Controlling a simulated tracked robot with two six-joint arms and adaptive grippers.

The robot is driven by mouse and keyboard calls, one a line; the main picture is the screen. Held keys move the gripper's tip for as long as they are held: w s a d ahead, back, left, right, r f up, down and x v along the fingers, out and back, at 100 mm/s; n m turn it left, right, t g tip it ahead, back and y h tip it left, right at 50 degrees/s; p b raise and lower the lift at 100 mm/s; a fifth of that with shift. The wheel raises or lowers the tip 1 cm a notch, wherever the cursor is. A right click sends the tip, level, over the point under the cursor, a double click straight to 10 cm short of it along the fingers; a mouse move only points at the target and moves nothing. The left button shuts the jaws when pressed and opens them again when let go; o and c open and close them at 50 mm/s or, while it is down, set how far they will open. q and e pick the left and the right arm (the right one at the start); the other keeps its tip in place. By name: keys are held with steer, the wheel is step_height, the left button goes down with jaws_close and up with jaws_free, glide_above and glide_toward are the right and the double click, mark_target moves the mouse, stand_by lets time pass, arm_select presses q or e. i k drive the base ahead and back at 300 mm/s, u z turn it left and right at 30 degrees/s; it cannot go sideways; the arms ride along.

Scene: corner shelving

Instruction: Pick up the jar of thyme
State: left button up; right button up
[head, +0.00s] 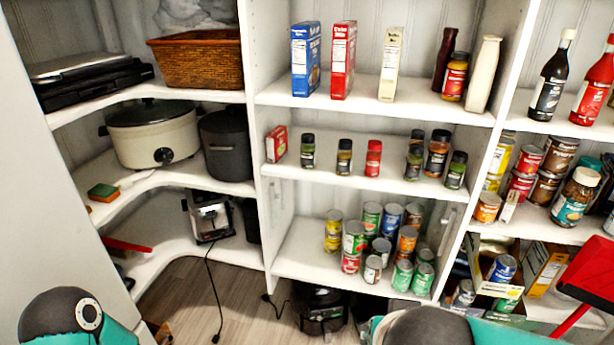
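Several small spice jars stand upright on the middle shelf (330,178) of the central unit. A dark-capped jar with green contents (308,152) is at the left, then a brownish jar (344,158) and a red jar (373,159). At the right is a cluster with a dark-capped jar (414,160), a larger brown-orange jar (436,155) and a greenish jar (457,171). The labels are too small to read, so I cannot tell which one is thyme. Only parts of my arms show at the bottom edge; neither gripper is in view.
A small red box (276,144) stands left of the jars. Boxes and bottles fill the shelf above; several cans (352,238) crowd the shelf below. A slow cooker (152,134) and dark pot (226,145) are at left. Bare shelf lies between the red jar and right cluster.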

mark_target(308, 150)
steer(key=k, duration=0.85)
steer(key=z, duration=0.2)
steer(key=i, duration=2.3)
steer(key=u, duration=0.8)
